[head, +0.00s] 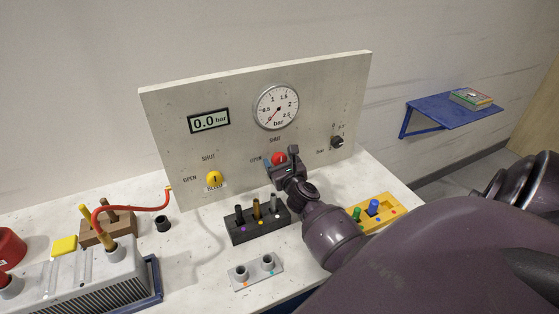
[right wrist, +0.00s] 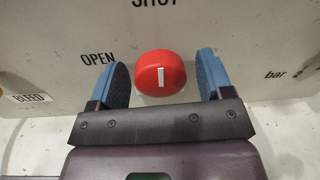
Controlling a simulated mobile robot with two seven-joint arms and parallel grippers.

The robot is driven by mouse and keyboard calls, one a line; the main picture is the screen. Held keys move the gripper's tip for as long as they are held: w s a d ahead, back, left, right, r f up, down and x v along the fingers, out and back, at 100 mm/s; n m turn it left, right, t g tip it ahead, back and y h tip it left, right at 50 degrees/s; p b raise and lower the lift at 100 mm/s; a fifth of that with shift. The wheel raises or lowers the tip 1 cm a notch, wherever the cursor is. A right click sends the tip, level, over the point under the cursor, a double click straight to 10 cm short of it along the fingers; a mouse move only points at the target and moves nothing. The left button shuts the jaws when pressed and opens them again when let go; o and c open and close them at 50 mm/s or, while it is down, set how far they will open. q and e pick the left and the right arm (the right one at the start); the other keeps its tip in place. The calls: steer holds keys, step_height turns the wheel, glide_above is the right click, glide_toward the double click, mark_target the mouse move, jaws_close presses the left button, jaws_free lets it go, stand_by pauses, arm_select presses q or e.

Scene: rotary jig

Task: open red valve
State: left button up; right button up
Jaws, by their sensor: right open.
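The red valve knob (head: 279,158) sits on the upright white panel (head: 235,145), below the round gauge (head: 277,107). In the right wrist view the red valve (right wrist: 160,73) carries a white mark pointing straight up, toward the partly cut-off SHUT label; OPEN is at its left. My right gripper (head: 283,164) is at the valve. In the right wrist view its two blue fingers (right wrist: 160,80) are open, one on each side of the knob, with gaps showing. My left gripper is not in view.
The digital display (head: 209,120) reads 0.0 bar. A yellow bleed knob (head: 214,179) is left of the valve, a small black knob (head: 337,142) right. Below stand a black block with pegs (head: 258,229), a grey socket plate (head: 256,273) and a yellow block (head: 377,213).

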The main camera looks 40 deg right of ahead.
steer(key=shift+w, duration=0.2)
steer(key=c, duration=0.9)
steer(key=shift+n, duration=0.3)
steer(key=n, duration=0.3)
steer(key=shift+d+n, duration=0.1)
steer(key=shift+n, duration=0.2)
steer(key=n, duration=0.5)
steer(key=shift+n+t+p, duration=0.3)
steer(key=n, duration=0.4)
steer(key=shift+n, duration=0.4)
steer(key=shift+n+y+p, duration=0.3)
steer(key=shift+n+p, duration=0.3)
steer(key=shift+n, duration=1.4)
